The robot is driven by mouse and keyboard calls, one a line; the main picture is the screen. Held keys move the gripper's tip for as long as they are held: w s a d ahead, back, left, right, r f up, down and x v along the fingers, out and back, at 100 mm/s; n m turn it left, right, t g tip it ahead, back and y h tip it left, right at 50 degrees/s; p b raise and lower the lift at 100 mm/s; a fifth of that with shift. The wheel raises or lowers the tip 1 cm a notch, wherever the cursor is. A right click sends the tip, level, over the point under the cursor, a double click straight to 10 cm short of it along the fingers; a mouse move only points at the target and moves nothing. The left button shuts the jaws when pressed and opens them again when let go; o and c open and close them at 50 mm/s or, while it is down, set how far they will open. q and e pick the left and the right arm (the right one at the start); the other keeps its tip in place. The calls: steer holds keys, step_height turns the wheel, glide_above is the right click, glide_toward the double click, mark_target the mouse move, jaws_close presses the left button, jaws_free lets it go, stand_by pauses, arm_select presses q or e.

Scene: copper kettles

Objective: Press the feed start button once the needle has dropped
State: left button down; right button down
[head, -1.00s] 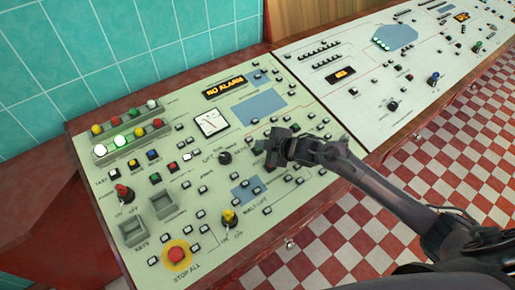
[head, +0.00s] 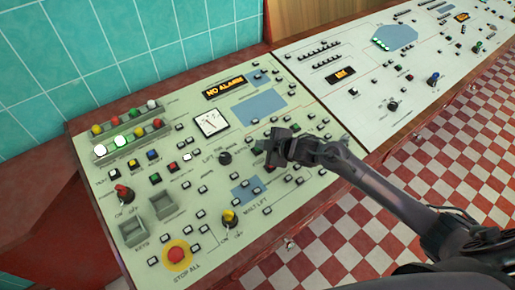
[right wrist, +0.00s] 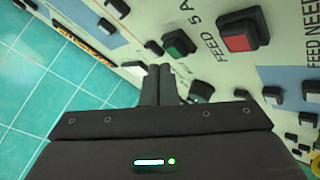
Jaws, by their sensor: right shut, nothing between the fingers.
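The pale control panel (head: 285,95) carries a white dial gauge (head: 211,123) with a thin dark needle, too small to read exactly. My right gripper (head: 272,158) is shut and empty over the panel, right of the gauge. In the right wrist view its fingertips (right wrist: 159,70) are together, just beside a green button (right wrist: 178,43). A larger red button (right wrist: 240,33) sits to the right of it. The lettering "FEED S A" runs between the two, partly hidden. I cannot tell whether the fingers touch the panel. My left gripper is not in view.
An orange display (head: 224,87) reads "NO ALARM". A red stop-all button (head: 177,254) on a yellow ring is at the near left. Switches, knobs and several small buttons surround the gripper. A second panel (head: 400,65) continues to the right; checkered floor (head: 345,220) lies in front.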

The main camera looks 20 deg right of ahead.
steer(key=shift+f, duration=0.1)
stand_by(0.3)
steer(key=shift+w+f+b, duration=0.1)
steer(key=shift+f+b, duration=0.2)
steer(key=shift+a+f+b, duration=0.1)
steer(key=shift+f+b, duration=0.2)
steer(key=shift+f, duration=0.05)
stand_by(0.6)
steer(key=shift+r, duration=0.1)
steer(key=shift+r+p, duration=0.7)
steer(key=shift+p, duration=0.15)
steer(key=r+p, duration=0.3)
steer(key=s+r+p, duration=0.1)
steer(key=shift+s+d+r+p, duration=0.1)
steer(key=shift+d+r+p, duration=0.15)
steer(key=shift+r+p, duration=0.15)
